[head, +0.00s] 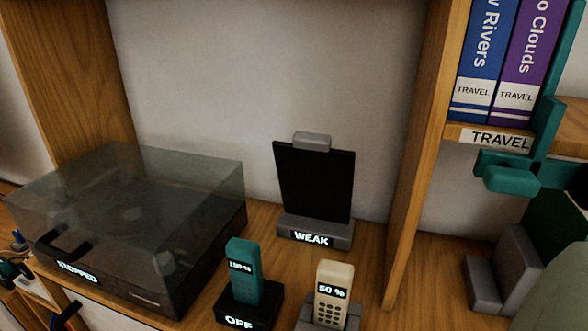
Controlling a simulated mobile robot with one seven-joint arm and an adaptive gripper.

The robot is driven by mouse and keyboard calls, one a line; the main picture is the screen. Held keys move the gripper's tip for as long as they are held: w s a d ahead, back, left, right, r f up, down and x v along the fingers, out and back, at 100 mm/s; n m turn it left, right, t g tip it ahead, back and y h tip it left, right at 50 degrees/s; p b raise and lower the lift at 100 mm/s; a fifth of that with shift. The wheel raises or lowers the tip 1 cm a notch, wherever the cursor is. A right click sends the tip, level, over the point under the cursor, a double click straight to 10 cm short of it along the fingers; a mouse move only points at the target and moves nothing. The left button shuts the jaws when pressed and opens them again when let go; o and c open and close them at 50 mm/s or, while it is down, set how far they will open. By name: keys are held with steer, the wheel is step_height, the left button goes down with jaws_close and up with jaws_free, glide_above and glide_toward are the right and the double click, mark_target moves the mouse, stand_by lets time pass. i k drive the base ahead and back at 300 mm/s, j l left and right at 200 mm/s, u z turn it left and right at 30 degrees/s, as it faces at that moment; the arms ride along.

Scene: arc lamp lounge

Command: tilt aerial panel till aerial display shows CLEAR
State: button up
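The aerial panel (315,185) is a black, upright rectangular plate that leans back a little, with a grey grip block (312,142) on its top edge. It stands on a grey base (340,238) on the wooden shelf, near the back wall. The aerial display (311,238) on the front of this base reads WEAK.
A record player with a clear lid (130,190), its display reading STOPPED, stands left. A teal handset (244,270) and a cream handset (331,290) stand in cradles in front of the aerial. A wooden upright (425,150) rises right, beyond it TRAVEL books (485,60).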

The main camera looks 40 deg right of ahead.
mark_target(315, 179)
steer(key=k+z, duration=0.25)
steer(key=z, duration=0.2)
steer(key=k+l+z, duration=0.15)
steer(key=k+z, duration=0.15)
steer(key=z, duration=0.2)
